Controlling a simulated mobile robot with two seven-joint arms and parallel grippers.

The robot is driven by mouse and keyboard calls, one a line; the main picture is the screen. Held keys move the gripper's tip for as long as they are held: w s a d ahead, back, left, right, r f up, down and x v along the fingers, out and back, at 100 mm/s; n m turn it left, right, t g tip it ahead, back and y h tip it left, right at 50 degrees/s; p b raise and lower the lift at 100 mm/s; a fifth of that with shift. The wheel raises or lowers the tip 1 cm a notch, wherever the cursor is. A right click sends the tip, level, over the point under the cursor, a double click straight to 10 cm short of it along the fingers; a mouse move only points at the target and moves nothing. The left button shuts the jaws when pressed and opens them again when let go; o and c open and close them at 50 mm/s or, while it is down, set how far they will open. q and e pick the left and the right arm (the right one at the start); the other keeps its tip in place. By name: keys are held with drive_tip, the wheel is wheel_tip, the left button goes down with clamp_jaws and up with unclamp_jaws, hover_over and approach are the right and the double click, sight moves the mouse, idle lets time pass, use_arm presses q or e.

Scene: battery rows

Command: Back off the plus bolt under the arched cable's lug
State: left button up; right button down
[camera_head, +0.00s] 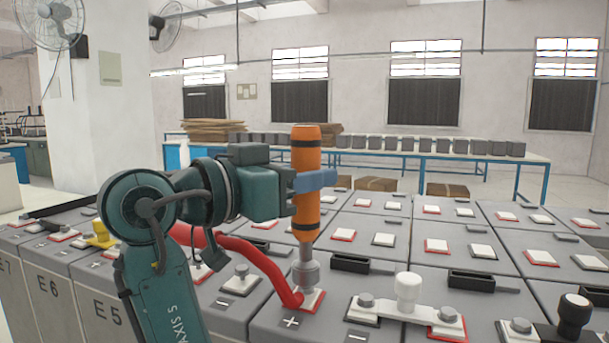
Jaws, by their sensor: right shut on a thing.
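My right gripper (305,181) is shut on an orange power driver (306,229) with black bands, held upright. The driver's grey socket end (305,273) points straight down over the plus terminal and covers the bolt there; I cannot tell how fully it is seated. The red arched cable (265,263) ends at this red-edged plus terminal (318,301), its lug at the driver's foot. A plus mark (291,321) is on the battery top (268,312) in front. The cable's other end passes behind my arm. My left gripper is not in view.
To the right, a white link bar (387,313) with a white knob (408,287) joins two terminals. A black knob (574,312) stands farther right. A yellow piece (101,236) sits at left. Rows of grey batteries fill the foreground. A blue-legged table (400,155) stands behind.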

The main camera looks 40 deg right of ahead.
idle(0.7)
drive_tip(key=shift+f+b, duration=0.95)
drive_tip(key=shift+b, duration=0.1)
idle(0.8)
drive_tip(key=shift+b, duration=0.3)
idle(0.7)
drive_tip(key=shift+r, duration=0.15)
idle(0.7)
drive_tip(key=shift+r+b, duration=0.1)
drive_tip(key=shift+b, duration=0.35)
idle(0.6)
drive_tip(key=shift+r, duration=0.1)
